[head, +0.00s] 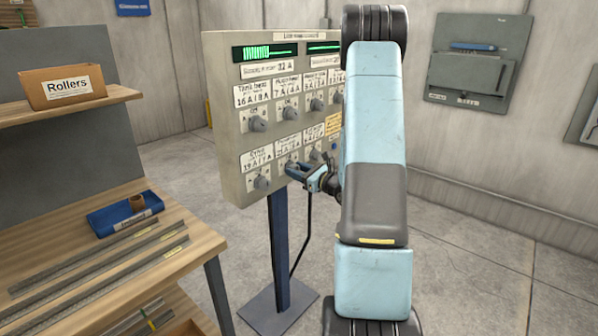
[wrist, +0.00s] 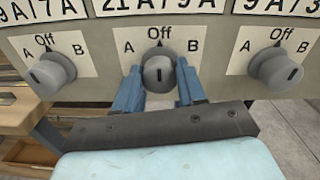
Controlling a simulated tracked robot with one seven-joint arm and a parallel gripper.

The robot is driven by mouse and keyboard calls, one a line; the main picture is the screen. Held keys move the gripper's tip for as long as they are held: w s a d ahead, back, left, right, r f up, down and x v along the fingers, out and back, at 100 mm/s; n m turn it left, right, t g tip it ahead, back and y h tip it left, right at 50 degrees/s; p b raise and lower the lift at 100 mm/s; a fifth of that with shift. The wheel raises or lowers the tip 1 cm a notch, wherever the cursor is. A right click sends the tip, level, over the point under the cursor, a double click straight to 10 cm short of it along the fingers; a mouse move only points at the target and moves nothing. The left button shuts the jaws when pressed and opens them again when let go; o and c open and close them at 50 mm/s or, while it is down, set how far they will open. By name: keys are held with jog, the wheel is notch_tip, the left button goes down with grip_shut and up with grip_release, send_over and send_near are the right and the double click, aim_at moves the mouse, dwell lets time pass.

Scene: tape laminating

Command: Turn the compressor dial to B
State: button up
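The control panel (head: 234,150) stands on a blue post and carries two rows of grey dials. My gripper (head: 318,180) is at the bottom row, at its middle dial (head: 290,165). In the wrist view, the two blue fingers of my gripper (wrist: 159,84) stand either side of that middle dial (wrist: 158,74). They look slightly apart from it; firm contact cannot be seen. Its dark mark is about upright, under Off, with A to the left and B to the right. The name on its label is cut off in the wrist view and too small to read in the head view.
Close neighbours are a left dial (wrist: 50,72) and a right dial (wrist: 277,69). A wooden workbench (head: 185,255) with metal strips and a blue tray (head: 108,222) stands at the left. A Rollers box (head: 62,88) sits on its shelf. The floor at the right is clear.

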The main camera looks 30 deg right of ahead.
jog(key=c, duration=0.5)
jog(key=shift+d+m, duration=0.1)
jog(key=shift+m, duration=0.2)
jog(key=m, duration=0.3)
jog(key=shift+d, duration=0.1)
jog(key=m, duration=0.5)
jog(key=shift+m, duration=0.3)
jog(key=shift+d, duration=0.1)
jog(key=o, duration=1.1)
jog(key=shift+c, duration=0.2)
